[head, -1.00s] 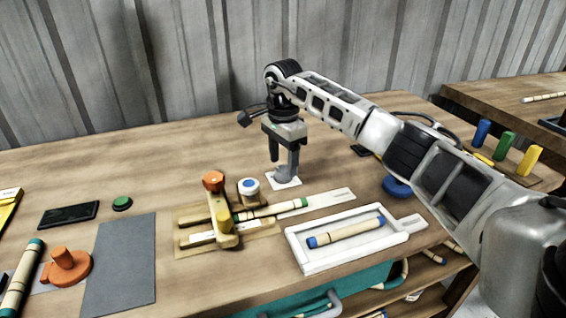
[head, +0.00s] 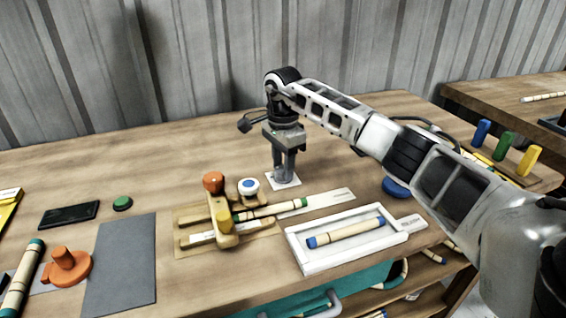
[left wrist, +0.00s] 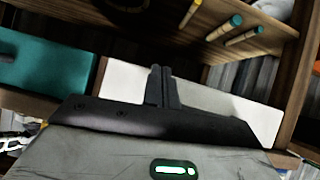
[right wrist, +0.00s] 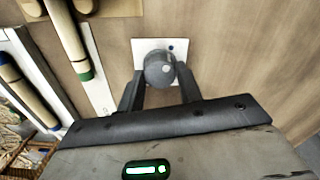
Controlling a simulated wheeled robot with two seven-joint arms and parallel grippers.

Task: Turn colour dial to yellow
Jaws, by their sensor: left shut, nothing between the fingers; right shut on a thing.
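The dial shows as a grey round knob (right wrist: 158,68) on a white square plate (right wrist: 146,47) in the right wrist view. A small blue dot lies on the plate beside the knob; no yellow mark shows, and part of the plate is hidden. In the head view the plate (head: 284,181) lies near the table's middle. My right gripper (head: 283,176) points down over it, its fingers shut on the knob, also in the right wrist view (right wrist: 158,82). My left gripper (left wrist: 162,70) shows only in the left wrist view, shut and empty, away from the dial.
A wooden jig with an orange knob (head: 213,182) and a white-and-blue button (head: 248,187) stand left of the dial. A white tray (head: 300,258) with a rattan piece is in front. Coloured pegs (head: 505,145) stand at right. The table behind the dial is clear.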

